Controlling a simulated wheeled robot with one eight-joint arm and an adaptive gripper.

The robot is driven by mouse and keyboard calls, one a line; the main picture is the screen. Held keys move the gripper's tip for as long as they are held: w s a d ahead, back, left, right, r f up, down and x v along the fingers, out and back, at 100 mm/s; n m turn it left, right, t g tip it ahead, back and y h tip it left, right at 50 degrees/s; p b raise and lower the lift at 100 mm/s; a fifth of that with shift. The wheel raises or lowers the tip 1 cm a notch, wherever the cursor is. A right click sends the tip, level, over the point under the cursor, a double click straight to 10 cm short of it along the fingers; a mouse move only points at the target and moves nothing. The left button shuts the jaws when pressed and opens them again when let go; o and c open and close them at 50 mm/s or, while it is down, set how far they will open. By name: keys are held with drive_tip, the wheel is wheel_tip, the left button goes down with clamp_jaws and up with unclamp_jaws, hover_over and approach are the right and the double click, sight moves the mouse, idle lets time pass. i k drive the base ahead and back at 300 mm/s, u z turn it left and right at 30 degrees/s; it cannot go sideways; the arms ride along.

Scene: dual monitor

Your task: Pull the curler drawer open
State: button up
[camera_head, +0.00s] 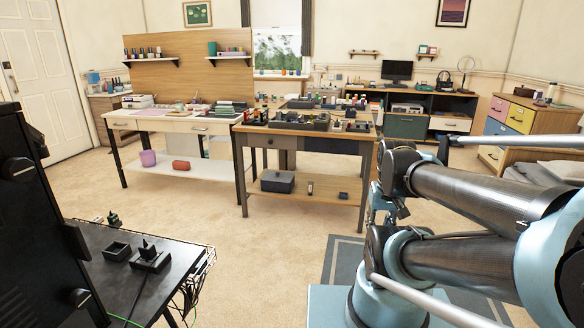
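No drawer in view is marked as the curler drawer, so I cannot tell which one it is. The wooden table in the middle has a brown drawer (266,141) on the left and a wider dark grey drawer (335,147) on the right of its front. Both look shut. The white-fronted desk (165,124) to its left has shallow drawers with small handles, which also look shut. My arm (470,195) fills the right side of the view, apart from the tables. I cannot make out my gripper.
Carpet (270,240) lies clear before the middle table. A black side table (165,270) stands at lower left, beside a large dark object (40,225). A low cabinet (405,126) stands at the back and a coloured dresser (520,116) at right.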

sight(180, 127)
drive_tip(key=z, duration=0.05)
drive_tip(key=i, duration=1.1)
drive_tip(key=u, duration=0.3)
drive_tip(key=i, duration=1.1)
drive_tip(key=u, duration=1.2)
drive_tip(key=i, duration=1)
drive_tip(key=u, duration=0.6)
